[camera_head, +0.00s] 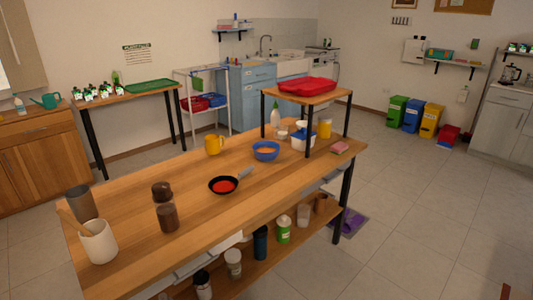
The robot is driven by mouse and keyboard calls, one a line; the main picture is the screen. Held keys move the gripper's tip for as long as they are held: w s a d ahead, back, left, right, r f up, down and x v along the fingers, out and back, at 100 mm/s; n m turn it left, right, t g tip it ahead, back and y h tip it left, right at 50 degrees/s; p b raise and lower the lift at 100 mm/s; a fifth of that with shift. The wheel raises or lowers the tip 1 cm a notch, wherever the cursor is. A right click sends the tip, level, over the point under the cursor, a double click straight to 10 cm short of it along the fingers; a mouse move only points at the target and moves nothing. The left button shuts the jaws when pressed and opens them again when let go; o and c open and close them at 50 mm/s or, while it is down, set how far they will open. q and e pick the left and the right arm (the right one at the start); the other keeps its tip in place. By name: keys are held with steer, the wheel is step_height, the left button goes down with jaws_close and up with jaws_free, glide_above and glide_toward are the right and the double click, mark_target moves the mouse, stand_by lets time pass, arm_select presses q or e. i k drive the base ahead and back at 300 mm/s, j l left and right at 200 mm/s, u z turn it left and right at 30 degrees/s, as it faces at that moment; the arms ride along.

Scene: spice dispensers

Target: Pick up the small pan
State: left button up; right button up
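A small black pan (223,186) sits on the wooden table (140,205) around the middle of its length. Something red lies in the pan. Its grey handle (245,173) points up and to the right, toward the blue bowl. Neither of my grippers is in view, and nothing touches the pan that I can see.
Two dark brown spice dispensers (167,217) stand left of the pan. A white crock (98,242) and a grey cup (81,203) are at the left end. A yellow mug (214,145) and a blue bowl (265,151) are behind. A raised shelf (340,96) stands at the right.

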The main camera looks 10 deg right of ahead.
mark_target(225, 184)
steer(key=l+u, duration=0.1)
steer(key=u, duration=0.65)
steer(key=l+u, duration=0.95)
steer(key=l, duration=0.25)
